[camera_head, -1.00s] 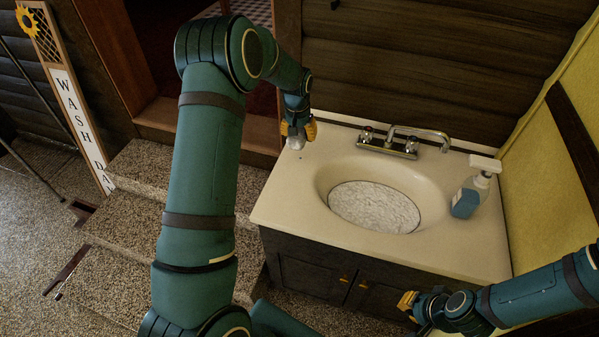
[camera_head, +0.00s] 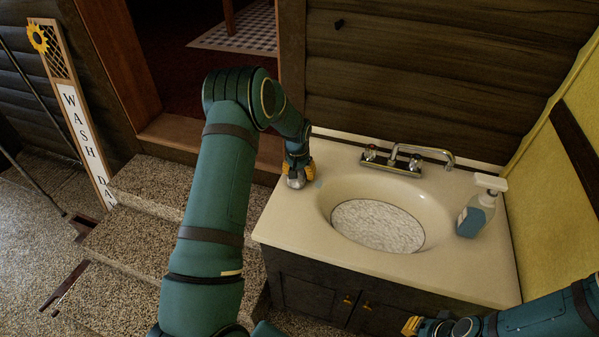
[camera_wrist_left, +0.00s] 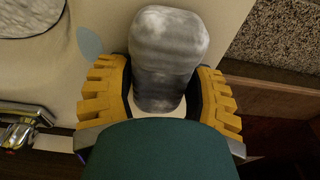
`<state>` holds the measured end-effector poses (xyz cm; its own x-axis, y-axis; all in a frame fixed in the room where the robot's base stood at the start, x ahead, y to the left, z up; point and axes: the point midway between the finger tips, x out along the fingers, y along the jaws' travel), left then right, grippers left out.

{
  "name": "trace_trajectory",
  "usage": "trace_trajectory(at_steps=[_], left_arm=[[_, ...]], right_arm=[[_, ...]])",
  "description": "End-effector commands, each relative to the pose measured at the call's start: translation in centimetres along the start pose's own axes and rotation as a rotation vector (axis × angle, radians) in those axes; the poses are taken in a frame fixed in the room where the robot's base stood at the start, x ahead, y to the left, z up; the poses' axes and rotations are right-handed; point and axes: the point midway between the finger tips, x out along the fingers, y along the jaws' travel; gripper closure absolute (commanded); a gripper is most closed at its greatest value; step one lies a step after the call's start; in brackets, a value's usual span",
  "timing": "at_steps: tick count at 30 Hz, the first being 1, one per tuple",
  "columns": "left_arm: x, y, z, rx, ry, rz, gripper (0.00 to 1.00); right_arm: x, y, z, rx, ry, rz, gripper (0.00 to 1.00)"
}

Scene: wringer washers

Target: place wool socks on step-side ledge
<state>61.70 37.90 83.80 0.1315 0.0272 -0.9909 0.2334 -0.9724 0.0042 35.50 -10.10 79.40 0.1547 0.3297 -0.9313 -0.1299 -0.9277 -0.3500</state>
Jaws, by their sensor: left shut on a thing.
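The wool socks (camera_wrist_left: 168,50) are a rounded grey bundle between the two yellow fingers of my left gripper (camera_wrist_left: 165,95) in the left wrist view. In the head view the socks (camera_head: 296,183) show as a small pale shape under my left gripper (camera_head: 298,172). They are at the left strip of the white sink counter (camera_head: 283,222), the ledge on the side of the steps. I cannot tell whether they touch the surface. My right gripper (camera_head: 411,326) is low in front of the cabinet, partly shown, with its fingers too small to judge.
The sink basin (camera_head: 340,192) and faucet (camera_head: 407,160) lie right of my left gripper. Speckled steps (camera_head: 140,228) are at the left. A small pale-blue patch (camera_head: 318,183) lies beside the gripper.

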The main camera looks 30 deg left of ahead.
Motion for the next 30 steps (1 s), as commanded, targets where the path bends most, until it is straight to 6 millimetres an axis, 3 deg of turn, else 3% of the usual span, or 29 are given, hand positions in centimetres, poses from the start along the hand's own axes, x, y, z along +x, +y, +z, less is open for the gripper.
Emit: trace_trajectory(at_steps=[8, 9, 11, 23, 30], left_arm=[[0.2, 0.0, -0.1, 0.000, 0.003, 0.000, 0.80], [0.2, 0.0, 0.0, 0.000, 0.001, 0.000, 0.34], [0.2, 0.0, 0.0, 0.000, 0.001, 0.000, 0.13], [-0.2, 0.0, -0.1, 0.000, 0.002, 0.000, 0.12], [-4.1, 0.1, -0.2, 0.001, 0.005, 0.001, 0.12]], right_arm=[[0.3, 0.1, 0.1, -0.001, -0.002, 0.000, 1.00], [0.3, 0.1, 0.1, -0.001, -0.003, 0.000, 1.00], [0.2, 0.1, 0.1, -0.001, -0.003, 0.000, 1.00], [-0.1, 0.0, 0.0, 0.000, -0.001, 0.000, 1.00], [-0.4, -0.2, -0.2, 0.001, 0.004, 0.000, 1.00]])
